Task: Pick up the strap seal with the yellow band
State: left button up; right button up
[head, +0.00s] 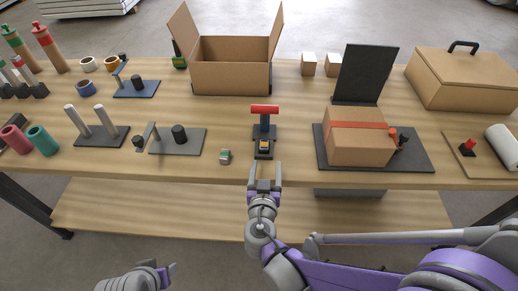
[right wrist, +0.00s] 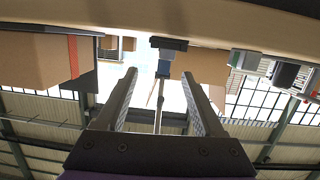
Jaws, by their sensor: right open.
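A small yellow-banded piece (head: 264,144), which looks like the strap seal, sits low on a dark stand with a blue-grey post and a red bar (head: 264,109) on top. The stand is near the table's front edge. My right gripper (head: 265,182) is open and empty, just in front of that edge and below the stand. In the right wrist view its fingers (right wrist: 163,92) are spread, with the stand's dark base (right wrist: 168,44) beyond them; the yellow band cannot be made out there. My left gripper (head: 166,275) is at the bottom edge, partly cut off, its jaw opening unclear.
A small block with a green band (head: 225,156) lies left of the stand. A taped carton (head: 357,138) on a dark mat (head: 415,160) stands to the right. An open carton (head: 230,79) is behind. A lower shelf (head: 130,210) runs under the tabletop.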

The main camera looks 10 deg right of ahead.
aim_at(264, 150)
jog(key=shift+w+a+f+t, duration=0.1)
jog(key=shift+w+a+t, duration=0.25)
jog(key=shift+a, duration=0.35)
jog(key=shift+w, duration=0.25)
jog(key=x, duration=1)
jog(key=shift+d+f, duration=0.2)
jog(key=shift+d, duration=0.15)
jog(key=shift+c, duration=0.2)
grip_shut()
